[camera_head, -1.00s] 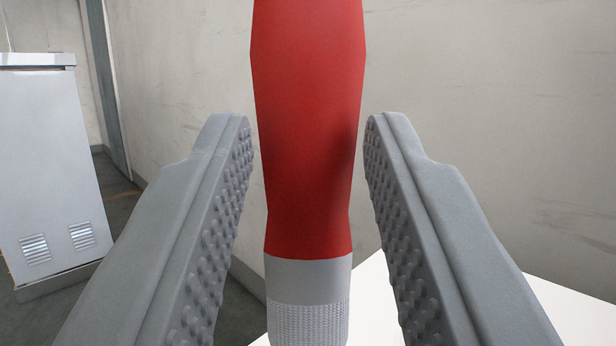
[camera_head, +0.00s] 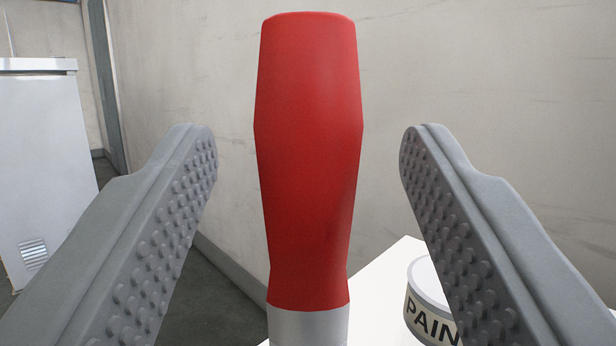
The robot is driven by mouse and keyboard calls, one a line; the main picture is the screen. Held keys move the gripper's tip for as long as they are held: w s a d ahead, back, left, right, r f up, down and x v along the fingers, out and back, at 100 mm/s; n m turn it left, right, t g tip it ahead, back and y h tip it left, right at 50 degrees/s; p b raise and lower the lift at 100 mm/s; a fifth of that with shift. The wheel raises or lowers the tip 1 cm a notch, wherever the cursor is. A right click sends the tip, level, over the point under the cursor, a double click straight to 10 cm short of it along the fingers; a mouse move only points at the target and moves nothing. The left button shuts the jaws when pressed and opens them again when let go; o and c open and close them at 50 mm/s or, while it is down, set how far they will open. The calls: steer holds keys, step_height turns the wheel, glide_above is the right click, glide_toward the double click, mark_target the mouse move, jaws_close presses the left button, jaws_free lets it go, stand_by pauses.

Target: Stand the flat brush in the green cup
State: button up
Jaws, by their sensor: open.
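A red handle (camera_head: 308,170) with a grey collar (camera_head: 308,326) below it stands upright in the middle of the view. It looks like the handle of the brush, but its lower end is cut off by the bottom edge. My gripper (camera_head: 307,133) is open, with one studded finger to the left of the handle and one to the right. Clear gaps show between the handle and both fingers, and the gripper holds nothing. The green cup is not in view.
A white tabletop (camera_head: 378,300) lies below and to the right. A paint can (camera_head: 428,285) stands on it, partly hidden by the right finger. A pale wall (camera_head: 500,90) rises behind. A white cabinet (camera_head: 40,150) stands at the far left.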

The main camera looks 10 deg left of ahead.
steer(key=v, duration=0.7)
steer(key=shift+s, duration=0.3)
steer(key=shift+r, duration=0.15)
steer(key=s+d+r+g, duration=0.2)
steer(key=s+d+r, duration=1.1)
steer(key=s+r, duration=0.15)
steer(key=s+d+r+g+h, duration=0.1)
steer(key=s+d, duration=0.2)
steer(key=s, duration=0.5)
steer(key=s+d+r+m+g+h, duration=0.1)
steer(key=s+d, duration=0.2)
steer(key=s, duration=0.4)
steer(key=s+d+r+g, duration=0.1)
steer(key=s+d, duration=0.3)
steer(key=s, duration=0.4)
steer(key=shift+s+r+h, duration=0.35)
steer(key=shift+r+h, duration=0.05)
steer(key=shift+r, duration=0.05)
steer(key=shift+o, duration=0.6)
steer(key=shift+w, duration=0.15)
